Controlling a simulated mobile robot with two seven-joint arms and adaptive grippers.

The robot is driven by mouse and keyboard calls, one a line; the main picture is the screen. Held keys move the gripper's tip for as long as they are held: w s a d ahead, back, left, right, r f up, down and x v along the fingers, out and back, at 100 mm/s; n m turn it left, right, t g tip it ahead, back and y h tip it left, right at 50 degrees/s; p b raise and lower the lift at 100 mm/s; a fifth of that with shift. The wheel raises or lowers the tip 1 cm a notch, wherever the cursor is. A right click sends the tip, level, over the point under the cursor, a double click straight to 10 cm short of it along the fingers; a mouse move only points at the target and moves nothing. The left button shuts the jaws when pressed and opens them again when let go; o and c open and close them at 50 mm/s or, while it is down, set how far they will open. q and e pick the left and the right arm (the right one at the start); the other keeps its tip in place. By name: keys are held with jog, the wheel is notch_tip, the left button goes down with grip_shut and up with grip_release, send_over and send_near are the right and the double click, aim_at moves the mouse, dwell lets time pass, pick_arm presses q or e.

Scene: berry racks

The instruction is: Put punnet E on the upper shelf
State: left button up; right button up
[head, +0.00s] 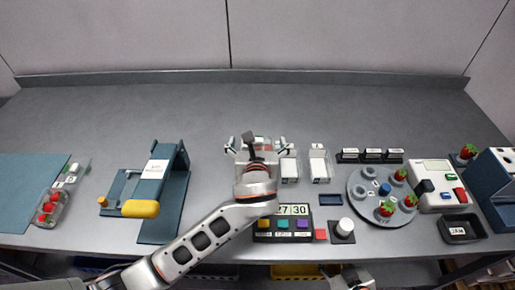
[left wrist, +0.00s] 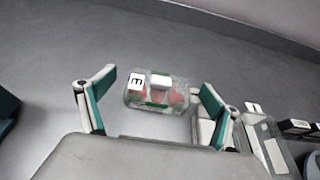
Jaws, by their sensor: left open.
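Punnet E (left wrist: 152,104) is a clear box with red berries, a white label reading E turned sideways and a second white patch on top. In the left wrist view it lies on the counter between the spread fingers of my left gripper (left wrist: 157,82), with a gap on each side. In the head view my left gripper (head: 257,147) is open over the middle of the counter and hides most of the punnet. I cannot pick out the upper shelf for certain. My right gripper's fingers are not in view.
Another punnet (head: 47,209) with berries lies at the far left. A blue stand (head: 175,190) with a yellow handle is left of my arm. White boxes (head: 319,164), a round grey tray (head: 369,205) and a blue rack (head: 497,180) are to the right. The counter behind is clear.

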pick_arm(q)
jog(key=shift+w+f, duration=0.2)
jog(key=shift+w, duration=0.35)
jog(key=c, duration=1.4)
